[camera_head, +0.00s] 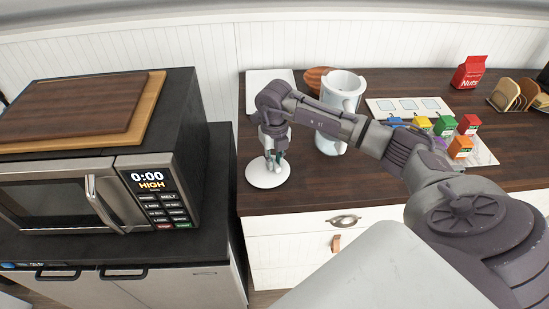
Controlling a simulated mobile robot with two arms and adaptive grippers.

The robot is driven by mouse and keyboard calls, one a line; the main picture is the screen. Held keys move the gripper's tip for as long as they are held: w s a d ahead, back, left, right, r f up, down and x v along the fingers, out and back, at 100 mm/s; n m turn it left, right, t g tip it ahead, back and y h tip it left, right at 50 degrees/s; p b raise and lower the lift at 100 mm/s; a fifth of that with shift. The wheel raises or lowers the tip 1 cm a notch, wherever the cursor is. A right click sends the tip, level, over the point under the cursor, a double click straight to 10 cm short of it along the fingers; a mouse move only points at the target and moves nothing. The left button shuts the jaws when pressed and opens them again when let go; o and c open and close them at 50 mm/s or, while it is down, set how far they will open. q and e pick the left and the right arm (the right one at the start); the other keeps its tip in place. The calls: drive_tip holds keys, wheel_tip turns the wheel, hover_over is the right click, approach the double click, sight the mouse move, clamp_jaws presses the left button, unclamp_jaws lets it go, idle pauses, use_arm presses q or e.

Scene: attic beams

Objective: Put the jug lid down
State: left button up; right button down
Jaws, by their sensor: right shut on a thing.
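The jug lid (267,174) is a white round disc at the left front of the dark wooden counter. My right gripper (272,160) points down over it and is shut on its top; I cannot tell whether the lid touches the counter. The white jug (341,92) stands upright behind my right arm, to the right of the lid, with its top open. My arm hides part of the jug's middle. My left gripper does not show.
A microwave (100,190) with wooden boards (75,110) on top stands left, beyond a gap. Several small coloured boxes (445,125) stand on a white board (482,152) at right. A red Nuts bag (469,73) stands at the back. Counter front edge lies close to the lid.

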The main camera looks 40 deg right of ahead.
sight(275, 163)
drive_tip(key=c, duration=1.1)
unclamp_jaws()
drive_tip(key=shift+r, duration=0.15)
wheel_tip(275, 163, up, 12)
drive_tip(key=b, duration=0.3)
drive_tip(key=shift+b, duration=0.35)
